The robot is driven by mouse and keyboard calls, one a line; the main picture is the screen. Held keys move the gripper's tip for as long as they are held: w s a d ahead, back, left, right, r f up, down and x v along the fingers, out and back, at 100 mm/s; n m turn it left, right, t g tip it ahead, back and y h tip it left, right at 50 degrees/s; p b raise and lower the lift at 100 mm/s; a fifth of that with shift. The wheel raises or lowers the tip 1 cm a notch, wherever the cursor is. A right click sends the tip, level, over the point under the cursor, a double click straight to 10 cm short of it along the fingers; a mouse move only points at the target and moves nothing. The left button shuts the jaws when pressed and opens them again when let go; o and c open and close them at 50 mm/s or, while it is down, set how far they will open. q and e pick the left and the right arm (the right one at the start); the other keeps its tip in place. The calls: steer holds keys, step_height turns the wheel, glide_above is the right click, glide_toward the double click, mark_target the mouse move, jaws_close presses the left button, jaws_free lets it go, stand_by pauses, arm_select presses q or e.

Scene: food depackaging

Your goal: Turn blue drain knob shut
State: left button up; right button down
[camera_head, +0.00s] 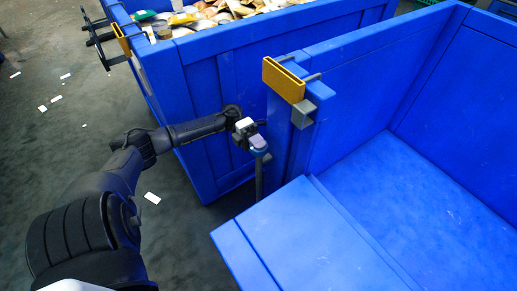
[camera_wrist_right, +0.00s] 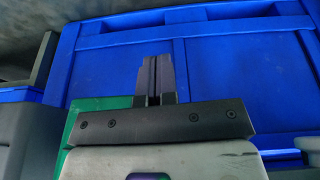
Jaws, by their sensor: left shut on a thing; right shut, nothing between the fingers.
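My left gripper (camera_head: 256,135) reaches in from the left in the head view, beside the corner of the blue container. It is shut on the blue drain knob (camera_head: 258,144), a small pale blue-violet piece on top of a thin dark upright pipe (camera_head: 259,178). The fingers cover part of the knob, and its exact angle is too small to tell. My right gripper (camera_wrist_right: 155,78) shows only in the right wrist view. Its two dark fingers are together with nothing between them, in front of a blue panelled wall.
An empty blue container (camera_head: 320,62) fills the right, with a yellow bracket (camera_head: 284,80) on its rim. Another blue bin (camera_head: 222,62) holds food packages. White scraps (camera_head: 152,198) lie on the dark floor. A green surface (camera_wrist_right: 88,108) is behind the right gripper.

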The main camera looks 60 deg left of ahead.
stand_by(0.5)
arm_select(q)
steer(key=o, duration=0.6)
steer(key=shift+d, duration=0.1)
